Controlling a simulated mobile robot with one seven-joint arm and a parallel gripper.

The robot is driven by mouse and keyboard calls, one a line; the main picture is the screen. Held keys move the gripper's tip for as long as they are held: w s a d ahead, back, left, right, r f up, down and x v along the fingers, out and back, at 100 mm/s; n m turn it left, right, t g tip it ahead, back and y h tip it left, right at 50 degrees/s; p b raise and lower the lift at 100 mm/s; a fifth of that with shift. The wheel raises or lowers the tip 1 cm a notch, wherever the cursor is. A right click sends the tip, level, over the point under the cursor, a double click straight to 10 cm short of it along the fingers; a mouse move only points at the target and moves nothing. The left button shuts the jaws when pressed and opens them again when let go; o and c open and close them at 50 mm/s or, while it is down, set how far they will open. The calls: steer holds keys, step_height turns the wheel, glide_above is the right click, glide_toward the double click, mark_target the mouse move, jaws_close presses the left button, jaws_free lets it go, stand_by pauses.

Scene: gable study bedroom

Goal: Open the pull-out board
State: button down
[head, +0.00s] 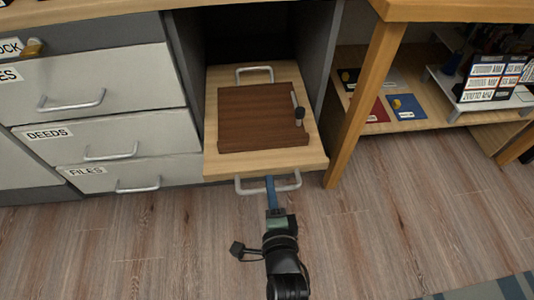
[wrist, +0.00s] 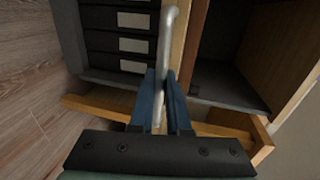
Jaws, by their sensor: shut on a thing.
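The pull-out board (head: 225,162) is a light wooden board in the open bay between the grey cabinet and the desk leg. It sticks out past the cabinet front. It has a silver bar handle (head: 288,187) at its front edge. My gripper (head: 271,182) reaches up from below, its blue fingers at the middle of this handle. In the wrist view the fingers (wrist: 160,90) are shut on the silver handle bar (wrist: 166,45). A dark brown flat wooden piece (head: 255,120) lies on the board, with a small rod-like fitting (head: 298,112) at its right side.
Grey drawers (head: 85,85) with silver handles and labels stand left, closed. A second silver handle (head: 254,70) shows at the board's rear. A wooden desk leg (head: 362,95) stands close on the right. Beyond it a low shelf (head: 440,125) holds booklets and boxes. The wooden floor (head: 160,240) in front is clear.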

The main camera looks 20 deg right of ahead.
steer(key=f+p+v, duration=0.3)
steer(key=v, duration=1.2)
steer(key=shift+s, duration=0.35)
steer(key=shift+a, duration=0.1)
steer(key=c, duration=0.9)
jaws_free()
steer(key=p+v, duration=0.4)
steer(key=v, duration=0.8)
steer(key=shift+s+a+p, duration=0.25)
steer(key=shift+s+p, duration=0.15)
